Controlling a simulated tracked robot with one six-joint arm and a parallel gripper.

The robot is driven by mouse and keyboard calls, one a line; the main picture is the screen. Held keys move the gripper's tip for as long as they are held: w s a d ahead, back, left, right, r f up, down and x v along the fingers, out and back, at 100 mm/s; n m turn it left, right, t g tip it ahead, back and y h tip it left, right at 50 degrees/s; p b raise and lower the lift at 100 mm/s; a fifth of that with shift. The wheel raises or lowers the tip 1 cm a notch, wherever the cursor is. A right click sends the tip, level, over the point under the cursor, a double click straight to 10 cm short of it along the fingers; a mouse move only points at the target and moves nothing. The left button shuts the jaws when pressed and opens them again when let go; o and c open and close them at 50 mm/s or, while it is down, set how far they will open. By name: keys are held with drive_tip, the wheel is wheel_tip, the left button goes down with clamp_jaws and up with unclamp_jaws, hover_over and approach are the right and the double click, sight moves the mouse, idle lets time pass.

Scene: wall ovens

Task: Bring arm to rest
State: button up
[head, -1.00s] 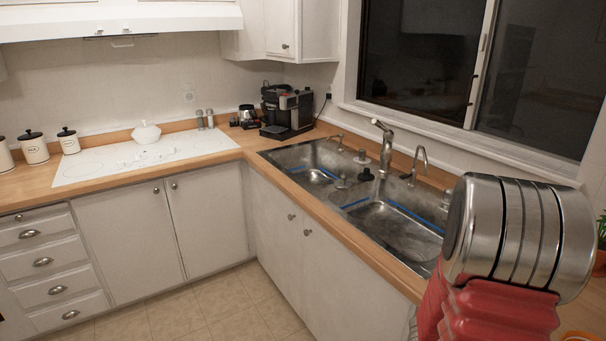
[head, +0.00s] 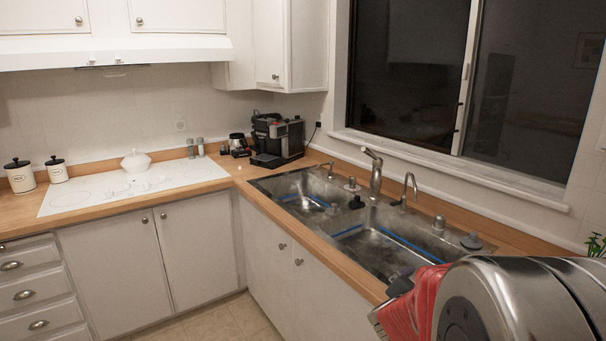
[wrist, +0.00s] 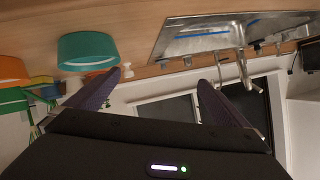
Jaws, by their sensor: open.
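My gripper (wrist: 155,90) shows in the wrist view with its two dark fingers spread wide apart and nothing between them. The wrist view is turned over, with the counter at the top and the window below. In the head view my arm fills the lower right corner, a red and silver link in front of the counter's near end. A dark part at its left edge, over the sink's near side, may be the gripper, but its fingers are not clear there.
The double sink (head: 365,235) with its faucet (head: 374,175) lies left of my arm. A coffee machine (head: 277,140) and a white cooktop (head: 130,185) stand farther back. A green bowl (wrist: 88,50) and an orange one (wrist: 12,72) are near the gripper. The window (head: 460,80) is behind the sink.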

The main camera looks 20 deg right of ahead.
drive_tip(key=w+a+r+n+t+y, duration=0.2)
drive_tip(key=w+a+n+y, duration=0.15)
drive_tip(key=a, duration=0.55)
drive_tip(key=w+a+r+n+t+y, duration=0.3)
drive_tip(key=a+y, duration=0.1)
drive_tip(key=a, duration=0.5)
drive_tip(key=s+a+n+g+y, duration=0.1)
drive_tip(key=s+a+n+y, duration=0.15)
drive_tip(key=a, duration=0.35)
drive_tip(key=s+a+n+y, duration=0.1)
drive_tip(key=s+a+n, duration=0.15)
drive_tip(key=a, duration=0.45)
drive_tip(key=s+a+n+g, duration=0.2)
drive_tip(key=s, duration=0.5)
drive_tip(key=s+a+n+g, duration=0.2)
drive_tip(key=s+a+n, duration=0.1)
drive_tip(key=s, duration=0.3)
drive_tip(key=shift+s+g+y, duration=0.3)
drive_tip(key=shift+s+y, duration=0.1)
drive_tip(key=shift+c, duration=0.5)
